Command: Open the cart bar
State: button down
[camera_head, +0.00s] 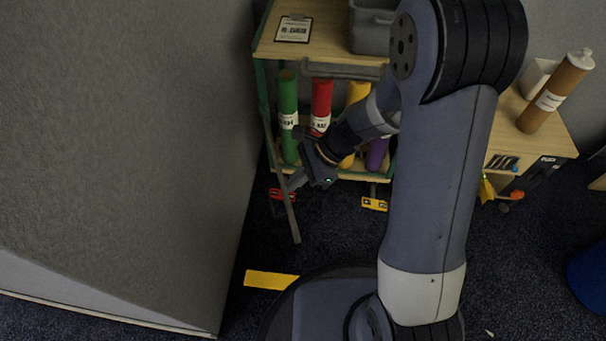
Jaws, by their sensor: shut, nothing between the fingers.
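The cart (262,47) stands at the upper middle, with a wooden top and a green frame. A long thin grey-brown bar (288,214) slants from the cart's left front side down toward me, its near end out over the dark floor. It does not lie across the cart's front. My gripper (296,181) is shut and empty at the bar's right side, with its fingertips close to the bar. I cannot tell if they touch it. My arm hides the cart's right part.
Green (288,105), red (321,100), yellow (357,92) and purple (377,153) tubes stand in the cart. A grey bin (371,27) is on top. A grey partition (120,130) fills the left. A wooden cabinet (545,120) with a brown tube (553,95) stands right.

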jog(key=b+x, duration=0.1)
jog(key=x, duration=0.4)
jog(key=shift+a+f+b, duration=0.1)
jog(key=shift+f+b, duration=0.1)
jog(key=shift+b, duration=0.2)
jog(key=a+m+t+b, duration=0.1)
jog(key=a+m+t, duration=0.2)
jog(key=a, duration=0.9)
jog(key=shift+s+a+m, duration=0.15)
jog(key=shift+s+m, duration=0.3)
jog(key=shift+m, duration=0.35)
jog(key=shift+r, duration=0.1)
